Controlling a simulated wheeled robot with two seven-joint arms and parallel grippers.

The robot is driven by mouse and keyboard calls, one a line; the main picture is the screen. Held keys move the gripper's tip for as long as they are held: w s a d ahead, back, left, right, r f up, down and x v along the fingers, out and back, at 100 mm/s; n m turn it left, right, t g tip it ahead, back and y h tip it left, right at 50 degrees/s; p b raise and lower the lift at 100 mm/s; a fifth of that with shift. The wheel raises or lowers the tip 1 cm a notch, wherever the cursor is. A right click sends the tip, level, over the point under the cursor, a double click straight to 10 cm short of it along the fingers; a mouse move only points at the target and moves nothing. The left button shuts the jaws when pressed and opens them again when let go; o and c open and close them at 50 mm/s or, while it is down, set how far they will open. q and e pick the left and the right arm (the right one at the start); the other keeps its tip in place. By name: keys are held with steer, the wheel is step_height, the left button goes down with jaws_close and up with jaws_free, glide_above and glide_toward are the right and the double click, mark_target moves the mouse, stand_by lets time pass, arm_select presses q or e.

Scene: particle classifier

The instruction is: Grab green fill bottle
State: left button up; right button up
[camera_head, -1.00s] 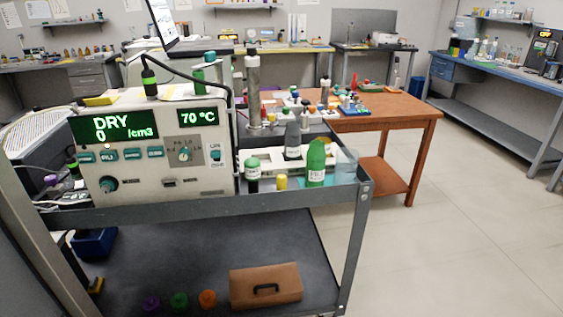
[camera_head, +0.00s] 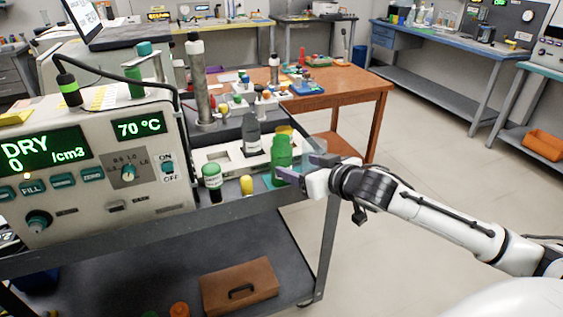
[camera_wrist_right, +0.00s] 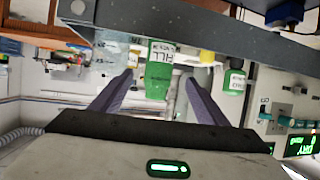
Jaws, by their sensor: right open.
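The green fill bottle (camera_head: 281,153) stands upright on the cart's top near its right front edge. My right gripper (camera_head: 298,168) comes in from the right, its purple fingers open beside the bottle's lower part. In the right wrist view the bottle (camera_wrist_right: 160,68), with its FILL label upside down, shows between the two spread fingers (camera_wrist_right: 159,80). I cannot tell whether a finger touches it. My left gripper is not in view.
A grey bottle (camera_head: 252,138) stands behind. The DRY meter (camera_head: 95,150) fills the cart's left. A clear beaker (camera_head: 314,146) is close behind the gripper.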

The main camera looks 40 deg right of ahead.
mark_target(287, 159)
steer(key=x, duration=0.4)
steer(key=shift+w+d, duration=0.1)
steer(key=shift+w, duration=0.9)
steer(key=x, duration=0.4)
steer(key=shift+w+d, duration=0.1)
steer(key=shift+w, duration=0.05)
steer(key=shift+r, duration=0.15)
steer(key=c, duration=1.4)
